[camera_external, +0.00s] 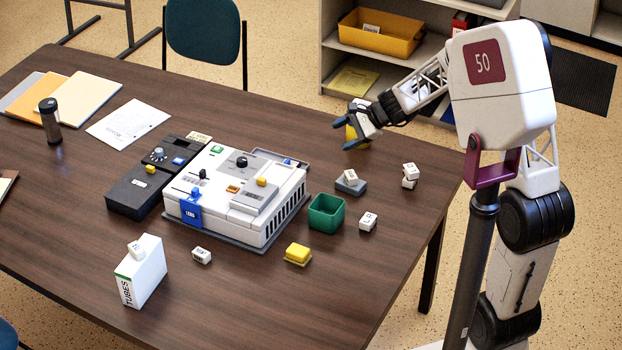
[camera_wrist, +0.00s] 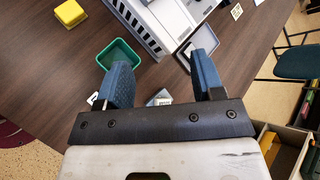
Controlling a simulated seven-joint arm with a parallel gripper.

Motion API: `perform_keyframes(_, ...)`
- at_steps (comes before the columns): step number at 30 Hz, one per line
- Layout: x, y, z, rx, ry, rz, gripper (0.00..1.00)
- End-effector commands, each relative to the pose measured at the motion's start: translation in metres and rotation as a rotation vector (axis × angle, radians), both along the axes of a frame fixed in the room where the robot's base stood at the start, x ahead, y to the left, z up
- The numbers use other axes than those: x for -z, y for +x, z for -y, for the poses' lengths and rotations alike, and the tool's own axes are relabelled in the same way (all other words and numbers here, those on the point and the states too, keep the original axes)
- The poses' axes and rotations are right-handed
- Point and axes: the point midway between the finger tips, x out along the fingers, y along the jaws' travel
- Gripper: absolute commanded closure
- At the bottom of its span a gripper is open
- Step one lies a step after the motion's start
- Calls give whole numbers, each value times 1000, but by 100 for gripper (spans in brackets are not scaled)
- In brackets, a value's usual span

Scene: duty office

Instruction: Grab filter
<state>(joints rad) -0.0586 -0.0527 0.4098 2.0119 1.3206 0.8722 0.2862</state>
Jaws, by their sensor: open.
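My gripper (camera_external: 347,134) is open above the table's far right part. In the wrist view its two blue fingers (camera_wrist: 160,64) are wide apart with nothing held between them. A grey block with a white labelled cube (camera_external: 350,180) stands on the table nearer the camera. In the wrist view a grey and white piece (camera_wrist: 158,98), probably the same one, shows low between the fingers, partly hidden by my gripper. A yellow object (camera_external: 351,134) shows by the fingers, partly covered; I cannot tell whether it touches them. No label reading "filter" is legible, so I cannot tell which object is the filter.
A white machine (camera_external: 240,190) with knobs fills mid-table, beside a dark unit (camera_external: 135,195). A green open bin (camera_external: 326,213), a yellow block (camera_external: 298,254) and small white labelled cubes (camera_external: 368,221) stand nearby. A white TUBES box (camera_external: 145,272) is front left. The table's right edge is close.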

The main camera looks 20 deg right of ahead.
Motion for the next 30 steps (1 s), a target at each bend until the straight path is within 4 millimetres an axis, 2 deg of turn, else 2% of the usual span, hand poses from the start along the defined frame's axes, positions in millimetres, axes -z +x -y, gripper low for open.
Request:
perform_keyframes(1, 11, 13, -4, 35, 29, -24, 38)
perform_keyframes(6, 42, 56, -14, 161, 132, -100, 38)
perform_keyframes(11, 76, 94, -21, 285, 226, -171, 38)
perform_keyframes(18, 135, 146, -27, 475, 358, -278, 38)
perform_keyframes(24, 186, 181, -28, 625, 456, -359, 38)
perform_keyframes(30, 218, 199, -27, 718, 515, -406, 38)
